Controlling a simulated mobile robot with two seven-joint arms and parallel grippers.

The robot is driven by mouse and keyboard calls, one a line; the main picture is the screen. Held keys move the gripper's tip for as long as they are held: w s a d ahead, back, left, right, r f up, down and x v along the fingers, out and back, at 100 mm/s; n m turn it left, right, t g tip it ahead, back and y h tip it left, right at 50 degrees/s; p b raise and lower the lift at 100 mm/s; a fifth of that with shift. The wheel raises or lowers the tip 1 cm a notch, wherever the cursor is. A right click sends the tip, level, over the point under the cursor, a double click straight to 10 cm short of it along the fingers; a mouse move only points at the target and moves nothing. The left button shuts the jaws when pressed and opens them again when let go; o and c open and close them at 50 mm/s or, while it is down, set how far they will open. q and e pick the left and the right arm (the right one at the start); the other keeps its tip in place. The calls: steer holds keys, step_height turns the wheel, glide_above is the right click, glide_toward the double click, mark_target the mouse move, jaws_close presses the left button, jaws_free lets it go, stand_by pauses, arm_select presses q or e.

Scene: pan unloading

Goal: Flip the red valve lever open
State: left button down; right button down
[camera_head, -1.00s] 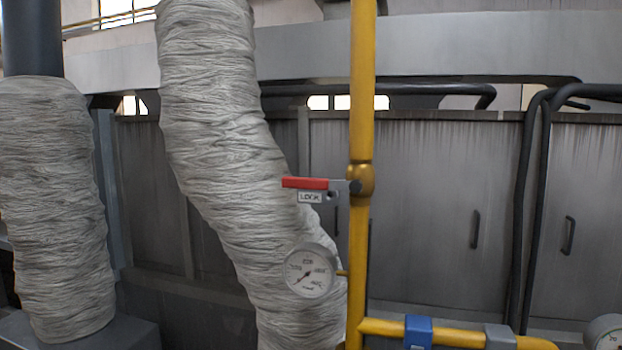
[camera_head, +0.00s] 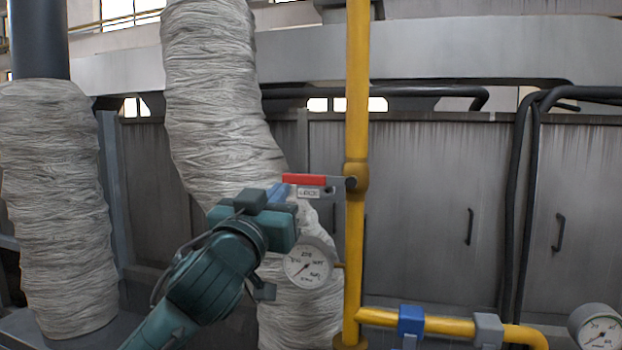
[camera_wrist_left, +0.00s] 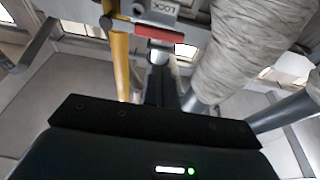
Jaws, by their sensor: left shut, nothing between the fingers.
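The red valve lever (camera_head: 304,179) sticks out level to the left from the valve on the vertical yellow pipe (camera_head: 357,120). I cannot tell whether the fingers touch the lever. My right gripper is out of view.
A round gauge (camera_head: 308,265) sits below the lever, close to my left wrist. Thick grey wrapped pipes (camera_head: 50,200) stand at the left. A lower yellow pipe with a blue handle (camera_head: 411,320) runs right. The space right of the vertical pipe is open before grey panels.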

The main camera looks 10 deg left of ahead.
mark_target(318, 180)
arm_select(q)
steer(key=r, duration=0.3)
steer(key=shift+s+t, duration=0.3)
steer(key=shift+s, duration=0.1)
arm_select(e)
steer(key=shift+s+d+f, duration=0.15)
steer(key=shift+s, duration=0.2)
arm_select(q)
steer(key=shift+r, duration=0.1)
